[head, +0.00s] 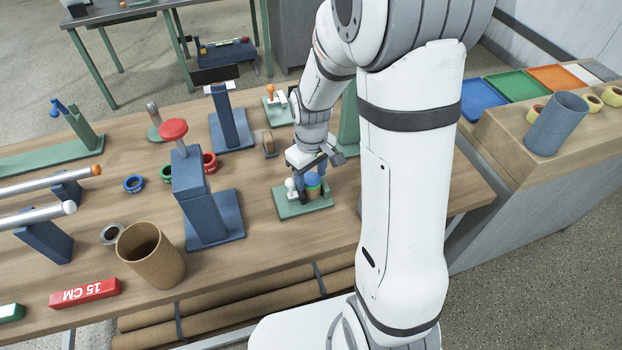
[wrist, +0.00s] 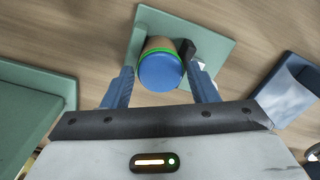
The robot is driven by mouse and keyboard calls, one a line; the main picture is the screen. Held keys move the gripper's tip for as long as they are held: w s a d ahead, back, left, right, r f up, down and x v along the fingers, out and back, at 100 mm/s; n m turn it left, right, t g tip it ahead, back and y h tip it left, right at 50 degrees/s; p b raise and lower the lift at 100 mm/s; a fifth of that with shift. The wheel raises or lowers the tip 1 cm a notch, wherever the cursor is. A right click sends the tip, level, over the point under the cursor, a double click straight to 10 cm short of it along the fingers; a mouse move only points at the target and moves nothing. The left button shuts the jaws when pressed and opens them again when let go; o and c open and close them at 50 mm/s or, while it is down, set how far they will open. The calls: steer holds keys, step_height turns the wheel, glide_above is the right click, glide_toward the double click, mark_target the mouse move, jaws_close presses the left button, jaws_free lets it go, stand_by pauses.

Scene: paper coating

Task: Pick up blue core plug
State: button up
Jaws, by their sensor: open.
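The blue core plug (wrist: 160,72) is a round blue-topped piece in the wrist view, with a green band under its top and a brown body below. It stands on a green plate (wrist: 203,28). In the head view the plug (head: 313,180) shows on the same green plate (head: 290,211), beside a small white knob. My gripper (wrist: 160,88) is open, with one blue finger on each side of the plug. In the head view my gripper (head: 309,182) is low over the plate. I cannot tell whether the fingers touch the plug.
A dark blue stand with a red knob (head: 173,130) rises left of the plate. A brown cardboard tube (head: 151,255) stands near the front edge. Several coloured rings and blue and green stands are around. Bare wood (head: 262,250) lies in front of the plate.

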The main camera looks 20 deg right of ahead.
steer(key=shift+c, duration=0.2)
steer(key=c, duration=0.7)
